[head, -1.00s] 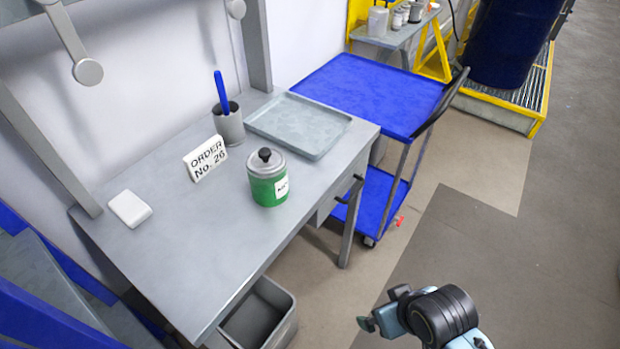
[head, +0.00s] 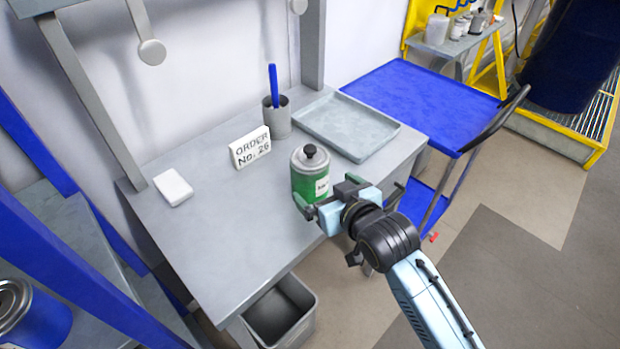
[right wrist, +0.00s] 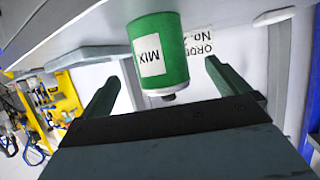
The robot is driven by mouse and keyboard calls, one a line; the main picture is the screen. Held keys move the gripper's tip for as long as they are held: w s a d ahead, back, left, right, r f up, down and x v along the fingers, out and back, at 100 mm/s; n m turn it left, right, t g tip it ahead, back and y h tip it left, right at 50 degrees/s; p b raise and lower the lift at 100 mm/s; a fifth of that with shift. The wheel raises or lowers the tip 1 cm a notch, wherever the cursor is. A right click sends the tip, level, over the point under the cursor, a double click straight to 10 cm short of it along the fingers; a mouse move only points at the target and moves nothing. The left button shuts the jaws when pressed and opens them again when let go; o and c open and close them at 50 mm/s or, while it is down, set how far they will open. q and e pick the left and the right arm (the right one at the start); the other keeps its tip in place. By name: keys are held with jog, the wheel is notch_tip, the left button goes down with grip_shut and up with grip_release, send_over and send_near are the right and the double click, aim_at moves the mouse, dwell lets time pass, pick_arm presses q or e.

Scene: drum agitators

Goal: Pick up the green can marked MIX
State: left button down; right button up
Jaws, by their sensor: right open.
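The green can marked MIX (head: 311,172) stands upright on the grey table, with a grey lid and a black knob on top. My right gripper (head: 327,197) is open at the near side of the can, and its fingers partly cover the can's lower part in the head view. In the right wrist view the can (right wrist: 160,52) shows ahead between the two open fingers (right wrist: 160,88), with its white MIX label facing the camera. I cannot tell whether a finger touches it. My left gripper is not in view.
The grey table (head: 225,240) also bears an order sign (head: 250,147), a cup with a blue stick (head: 276,118), a white block (head: 173,187) and a shallow grey tray (head: 345,125). A blue cart (head: 420,100) stands at the right. A grey bin (head: 280,315) is below.

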aim_at(319, 187)
jog(key=shift+x, duration=1.15)
jog(key=x, duration=0.2)
jog(key=f+b+x, duration=0.1)
jog(key=x, duration=0.1)
jog(key=shift+s+d+r, duration=0.1)
jog(key=shift+s, duration=0.1)
jog(key=shift+w+a+f, duration=0.25)
jog(key=shift+w, duration=0.3)
jog(key=c, duration=1.2)
jog(key=shift+r, duration=0.1)
jog(key=shift+c, duration=0.7)
